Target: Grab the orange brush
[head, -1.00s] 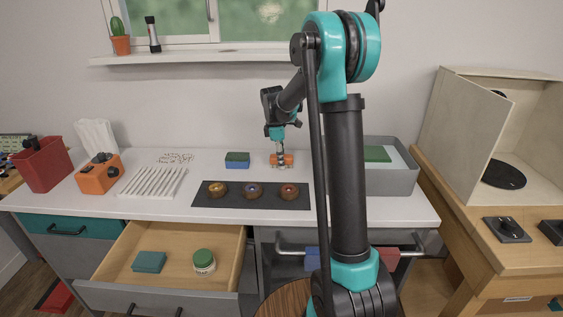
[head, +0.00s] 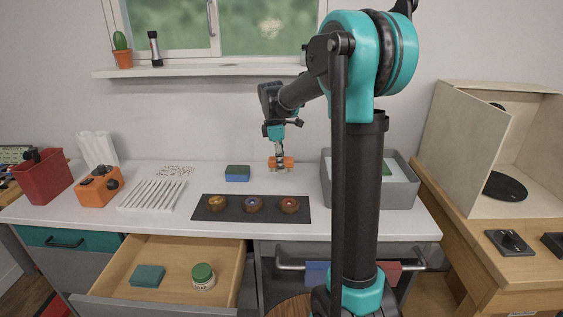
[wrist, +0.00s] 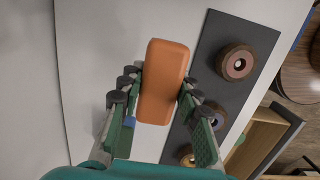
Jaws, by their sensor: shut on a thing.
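The orange brush (head: 281,162) is at the back of the white counter, behind the dark mat, in the head view. In the wrist view the brush (wrist: 164,80) is a rounded orange block lying lengthwise between the two fingers. My gripper (wrist: 160,88) is shut on it, with dark finger pads at both of its long sides. In the head view my gripper (head: 280,156) points down onto the brush from above. The underside of the brush is hidden, so any gap to the counter is hard to judge.
A dark mat (head: 228,214) with several brown round pieces lies in front. A green and blue block (head: 237,173) is to the left, a grey bin (head: 400,193) to the right. An open drawer (head: 112,282) juts out below.

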